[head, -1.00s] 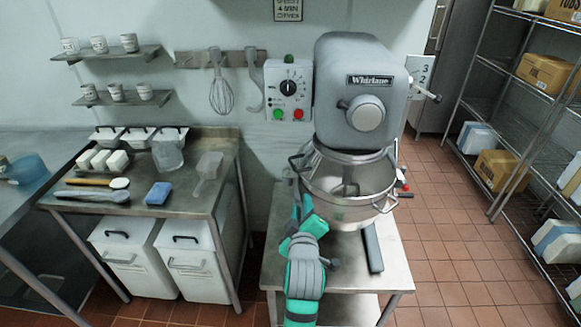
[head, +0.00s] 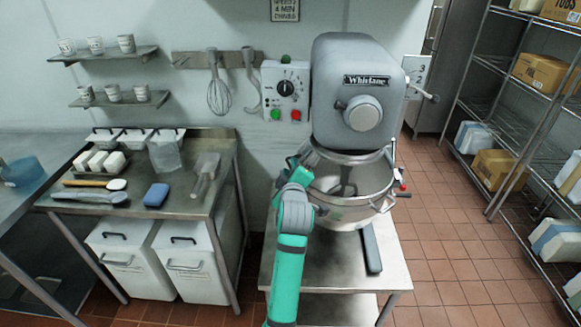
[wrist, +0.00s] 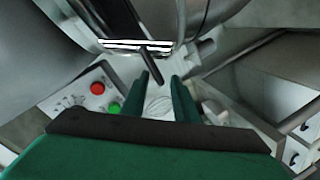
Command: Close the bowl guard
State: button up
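The grey mixer (head: 352,75) stands on a steel table with its steel bowl (head: 350,212) below the head. A silver band (head: 350,158), which looks like part of the bowl guard, sits above the bowl opening; the bowl's front is uncovered. My gripper reaches up at the left side of the bowl in the head view, its fingertips hard to make out there. In the wrist view my gripper (wrist: 161,80) is open, with a gap between its green fingers. A dark rod (wrist: 155,62) lies just ahead of the fingertips; I cannot tell whether it touches them.
The wall control box (head: 286,91), with red and green buttons, is left of the mixer and also shows in the wrist view (wrist: 90,95). A dark bar (head: 371,248) lies on the mixer table (head: 330,270). A side table (head: 130,212) with tools stands left.

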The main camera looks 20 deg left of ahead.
jog(key=shift+x, duration=0.9)
grip_shut()
jog(key=shift+f, duration=0.1)
